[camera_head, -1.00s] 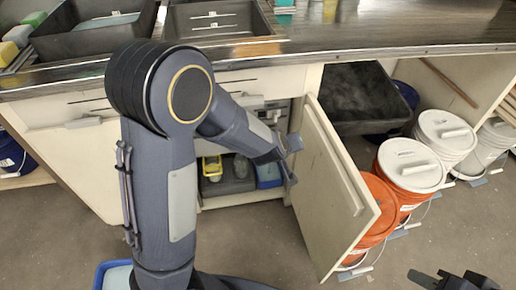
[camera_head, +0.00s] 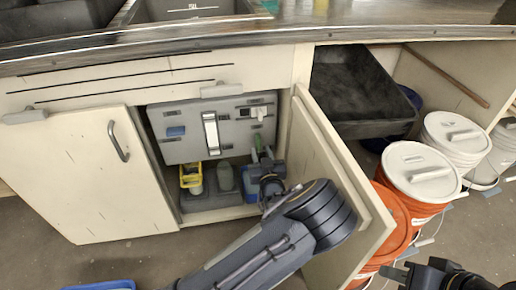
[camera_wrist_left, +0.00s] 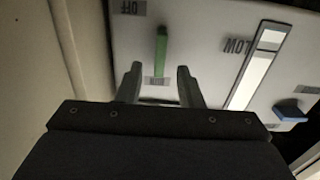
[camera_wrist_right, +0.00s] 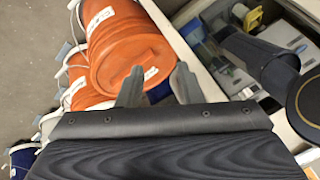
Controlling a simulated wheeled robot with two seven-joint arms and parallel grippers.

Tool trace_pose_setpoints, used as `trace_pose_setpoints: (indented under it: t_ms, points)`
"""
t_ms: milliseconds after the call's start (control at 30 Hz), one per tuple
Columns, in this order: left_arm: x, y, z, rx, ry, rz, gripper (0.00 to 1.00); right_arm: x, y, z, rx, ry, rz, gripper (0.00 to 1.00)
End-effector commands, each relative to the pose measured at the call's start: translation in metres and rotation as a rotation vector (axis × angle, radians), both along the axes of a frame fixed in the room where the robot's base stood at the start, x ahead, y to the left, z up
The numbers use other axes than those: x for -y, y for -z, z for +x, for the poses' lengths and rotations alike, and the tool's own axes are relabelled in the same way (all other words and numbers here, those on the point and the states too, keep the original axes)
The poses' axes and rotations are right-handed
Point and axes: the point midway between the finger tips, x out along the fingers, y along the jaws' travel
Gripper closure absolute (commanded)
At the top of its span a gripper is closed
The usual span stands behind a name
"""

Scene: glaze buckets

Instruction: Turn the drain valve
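The drain valve appears to be the green lever (camera_wrist_left: 161,45) on the grey panel (camera_wrist_left: 205,30) in the left wrist view, near an "OFF" label. The panel also shows in the head view (camera_head: 190,145), inside the open cabinet under the counter. My left gripper (camera_wrist_left: 158,82) is open, its two fingers apart on either side of the lever's line; I cannot tell whether they touch it. In the head view my left gripper (camera_head: 266,160) is at the panel's lower right and partly hides it. My right gripper (camera_wrist_right: 158,86) is open and empty, near the orange buckets.
The open cabinet door (camera_head: 330,160) stands right of my left forearm. Orange buckets with white lids (camera_head: 418,172) and white buckets stand beyond it. The counter edge (camera_head: 150,48) runs above the opening.

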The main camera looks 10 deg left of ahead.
Motion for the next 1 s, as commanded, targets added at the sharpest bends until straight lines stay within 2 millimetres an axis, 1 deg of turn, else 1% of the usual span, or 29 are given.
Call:
trace_pose_setpoints:
  t_ms: [33, 100, 233, 367, 600, 867, 1000]
  points:
    - [-0.004, 0.002, 0.008, 0.001, -0.001, -0.001, 0.66, 0.0, 0.005, 0.0, 0.0, 0.0, 0.0, 0.67]
    - [-0.008, 0.002, 0.018, 0.0, 0.0, -0.001, 0.66, 0.0, 0.007, 0.0, 0.0, 0.0, 0.0, 0.67]
    - [-0.013, 0.002, 0.031, -0.001, 0.0, -0.001, 0.66, 0.0, 0.011, 0.0, 0.0, 0.0, 0.0, 0.67]
    - [-0.015, 0.001, 0.036, -0.002, 0.0, -0.001, 0.66, 0.0, 0.012, 0.0, 0.0, 0.0, 0.0, 0.67]
    - [-0.016, 0.0, 0.037, -0.003, 0.001, 0.0, 0.66, 0.0, 0.011, 0.0, 0.0, 0.0, 0.0, 0.67]
    - [-0.016, 0.001, 0.037, -0.003, 0.001, 0.0, 1.0, 0.0, 0.011, 0.0, 0.0, 0.0, 0.0, 0.67]
    - [-0.016, 0.001, 0.037, -0.003, 0.001, 0.0, 1.0, 0.0, 0.011, 0.0, 0.0, 0.0, 0.0, 0.67]
